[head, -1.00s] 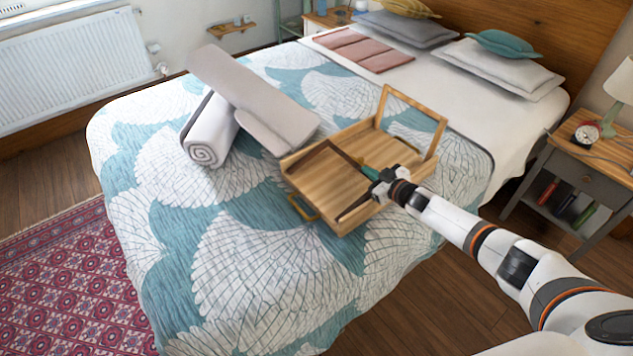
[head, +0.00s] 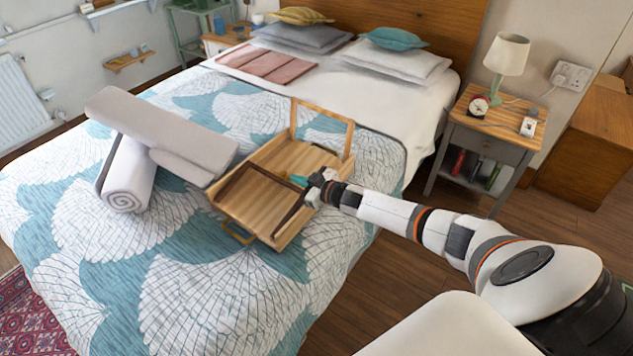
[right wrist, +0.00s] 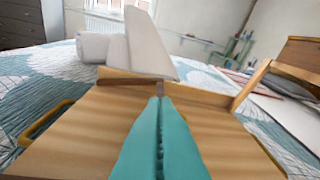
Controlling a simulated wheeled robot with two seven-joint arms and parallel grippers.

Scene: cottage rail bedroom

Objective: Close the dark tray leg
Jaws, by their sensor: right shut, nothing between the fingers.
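A wooden bed tray (head: 262,222) lies on the bed with its inside facing up. Its dark leg (head: 233,181) is a thin dark brown frame slanting low over the near part of the tray. A pale wooden leg (head: 351,140) stands raised at the tray's far end. My right gripper (head: 297,180) has teal fingers, also seen in the right wrist view (right wrist: 160,100). They are shut and empty, low over the tray's right part beside the dark leg. I cannot tell whether they touch it. My left gripper is out of view.
A grey folded blanket (head: 160,130) and a rolled one (head: 127,185) lie left of the tray. A brass-coloured handle (head: 238,236) sticks out at the tray's near side. A nightstand (head: 490,130) with a lamp (head: 506,55) stands right of the bed. The near bedspread is clear.

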